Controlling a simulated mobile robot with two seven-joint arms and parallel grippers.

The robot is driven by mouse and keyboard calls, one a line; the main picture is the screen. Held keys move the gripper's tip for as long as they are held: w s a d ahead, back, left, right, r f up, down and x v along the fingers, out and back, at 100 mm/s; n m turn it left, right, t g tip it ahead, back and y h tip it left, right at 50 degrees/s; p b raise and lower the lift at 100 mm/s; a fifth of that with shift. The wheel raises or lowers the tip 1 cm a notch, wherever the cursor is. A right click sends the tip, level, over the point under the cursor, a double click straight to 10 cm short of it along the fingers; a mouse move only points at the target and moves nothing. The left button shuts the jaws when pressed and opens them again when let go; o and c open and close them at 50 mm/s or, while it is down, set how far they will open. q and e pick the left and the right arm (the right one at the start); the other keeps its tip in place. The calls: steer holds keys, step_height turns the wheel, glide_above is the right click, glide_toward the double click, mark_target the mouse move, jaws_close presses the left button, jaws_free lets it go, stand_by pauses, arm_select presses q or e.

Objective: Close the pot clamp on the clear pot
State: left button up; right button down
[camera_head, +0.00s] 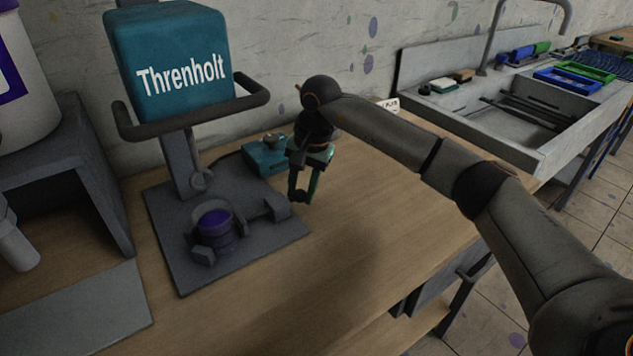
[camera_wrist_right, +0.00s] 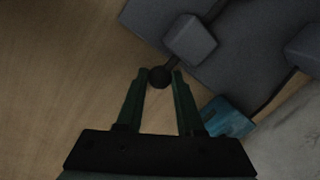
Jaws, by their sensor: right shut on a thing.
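The clear pot (camera_head: 216,226) holds purple ink and stands on the dark grey base plate of the machine in the head view. The grey pot clamp (camera_head: 262,211) reaches right from the pot, with its end block (camera_head: 278,207) near the plate's right edge. My right gripper (camera_head: 302,195) points down beside that block, its green fingers shut on a dark round knob (camera_wrist_right: 160,76). The clamp's end block (camera_wrist_right: 190,40) is just beyond the knob in the wrist view. The pot is not in the wrist view. My left gripper is not in view.
The machine carries a teal Threnholt box (camera_head: 183,68) above the plate. A small teal unit (camera_head: 262,158) stands behind my right gripper. A grey stand (camera_head: 80,165) is at the left, and a sink (camera_head: 530,115) is at the right. The wooden tabletop (camera_head: 350,250) in front is clear.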

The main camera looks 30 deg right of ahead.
steer(key=c, duration=0.5)
jaws_free()
steer(key=shift+c, duration=0.2)
steer(key=shift+r, duration=0.15)
step_height(320, 180, up, 12)
steer(key=s+d, duration=0.1)
steer(key=shift+s+d+p, duration=0.25)
steer(key=shift+s+p, duration=0.1)
steer(key=shift+s, duration=0.05)
steer(key=shift+s, duration=0.1)
